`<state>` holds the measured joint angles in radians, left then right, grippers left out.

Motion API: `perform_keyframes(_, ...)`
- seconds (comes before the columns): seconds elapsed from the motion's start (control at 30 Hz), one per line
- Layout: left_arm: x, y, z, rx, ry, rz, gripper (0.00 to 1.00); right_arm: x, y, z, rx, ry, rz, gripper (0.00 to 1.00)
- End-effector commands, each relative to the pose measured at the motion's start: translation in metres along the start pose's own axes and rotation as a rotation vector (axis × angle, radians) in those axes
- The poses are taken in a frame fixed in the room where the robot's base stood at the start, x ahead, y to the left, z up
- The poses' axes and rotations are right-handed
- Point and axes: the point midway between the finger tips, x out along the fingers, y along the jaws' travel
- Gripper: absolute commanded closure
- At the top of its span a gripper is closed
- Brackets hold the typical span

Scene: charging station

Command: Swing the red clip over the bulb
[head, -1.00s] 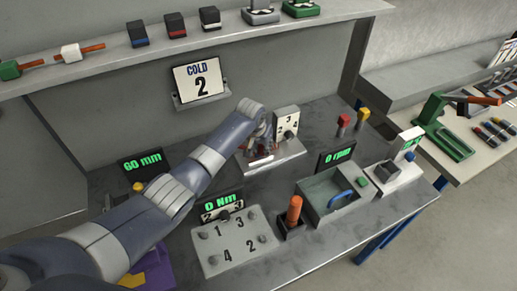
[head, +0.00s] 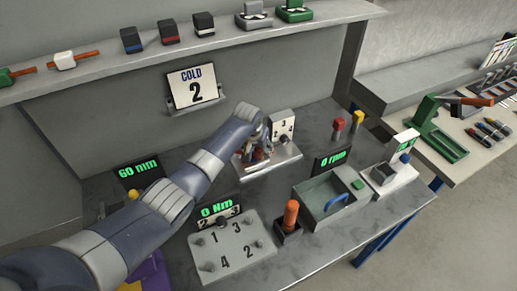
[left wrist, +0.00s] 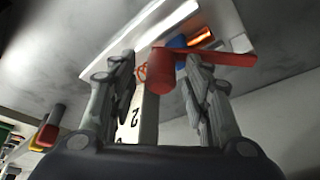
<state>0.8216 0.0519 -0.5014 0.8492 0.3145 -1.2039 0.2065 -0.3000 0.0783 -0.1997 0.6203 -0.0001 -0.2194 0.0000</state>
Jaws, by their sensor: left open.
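My left gripper (head: 256,152) is over the small metal fixture (head: 285,156) with the numbered white panel (head: 282,126) at the back of the bench. In the left wrist view its two fingers (left wrist: 162,95) are spread wide. A red bar with a rounded red end (left wrist: 160,72), seemingly the red clip, shows between and beyond the fingertips. I cannot tell whether a finger touches it. A blue part (left wrist: 178,42) and a glowing orange piece (left wrist: 201,37) lie behind it; I cannot tell if either is the bulb. In the head view the gripper hides most of the fixture. My right gripper is not in view.
A "COLD 2" sign (head: 195,86) hangs on the wall behind. An orange-handled lever (head: 290,216), a grey tray (head: 325,205) and a numbered plate (head: 232,252) stand nearer the front. Red and yellow knobs (head: 348,124) are to the right of the fixture.

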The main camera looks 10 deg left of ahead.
Motion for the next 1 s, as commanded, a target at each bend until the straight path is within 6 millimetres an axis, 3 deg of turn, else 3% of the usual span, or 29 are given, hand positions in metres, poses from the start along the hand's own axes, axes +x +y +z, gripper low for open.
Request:
perform_keyframes(0.27,-0.011,0.000,0.000,0.000,0.001,0.000,0.56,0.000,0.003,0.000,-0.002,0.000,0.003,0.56)
perform_keyframes(0.83,-0.098,0.000,-0.001,0.000,0.002,0.000,0.56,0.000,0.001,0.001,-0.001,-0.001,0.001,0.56)
perform_keyframes(1.0,-0.115,0.000,-0.001,0.000,0.001,0.000,0.56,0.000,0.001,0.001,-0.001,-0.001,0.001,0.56)
